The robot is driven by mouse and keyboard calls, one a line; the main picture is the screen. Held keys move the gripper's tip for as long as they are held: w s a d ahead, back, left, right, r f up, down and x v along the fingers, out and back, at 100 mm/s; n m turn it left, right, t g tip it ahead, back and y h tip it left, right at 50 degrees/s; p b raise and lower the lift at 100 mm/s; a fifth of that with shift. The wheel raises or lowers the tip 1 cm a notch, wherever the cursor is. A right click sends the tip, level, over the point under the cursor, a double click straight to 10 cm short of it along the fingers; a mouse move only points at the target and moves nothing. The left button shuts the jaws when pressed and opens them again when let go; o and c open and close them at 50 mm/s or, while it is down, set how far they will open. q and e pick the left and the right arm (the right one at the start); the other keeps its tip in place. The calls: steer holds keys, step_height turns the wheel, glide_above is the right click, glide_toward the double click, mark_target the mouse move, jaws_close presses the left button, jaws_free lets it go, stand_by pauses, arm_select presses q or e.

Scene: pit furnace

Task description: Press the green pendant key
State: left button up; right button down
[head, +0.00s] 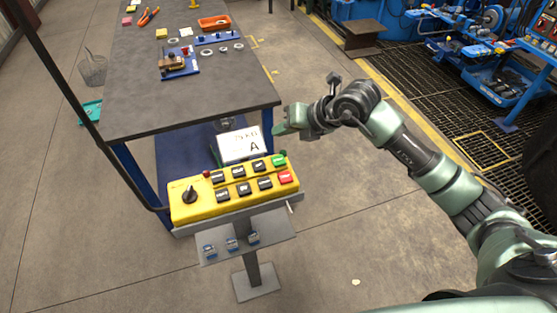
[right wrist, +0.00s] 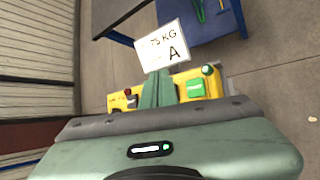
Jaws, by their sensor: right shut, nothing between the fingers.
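The yellow pendant box (head: 205,207) sits on a grey stand in the lower middle of the head view. Its green key (head: 279,161) is at the upper right end of the box, above a red key (head: 287,177). The green key also shows in the right wrist view (right wrist: 195,88), just right of my fingers. My right gripper (head: 279,129) is shut and empty. In the head view it is above the green key, behind the box's right end, and apart from it. Its fingers (right wrist: 158,90) cover part of the box in the wrist view. My left gripper is not in view.
A white card marked A (head: 240,146) stands behind the box, close to my right gripper. Several black keys and a black rotary knob (head: 189,194) share the panel. A grey worktable (head: 130,112) is behind. Floor right of the stand is clear.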

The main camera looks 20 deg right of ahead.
mark_target(281, 161)
step_height(281, 161, down, 8)
steer(key=b, duration=0.5)
steer(key=shift+r, duration=0.1)
stand_by(1.7)
steer(key=shift+f+b, duration=0.35)
steer(key=shift+f+b, duration=0.45)
steer(key=shift+f, duration=0.1)
stand_by(0.5)
stand_by(0.3)
steer(key=shift+r+p, duration=0.6)
steer(key=shift+r, duration=0.35)
steer(key=shift+r, duration=0.1)
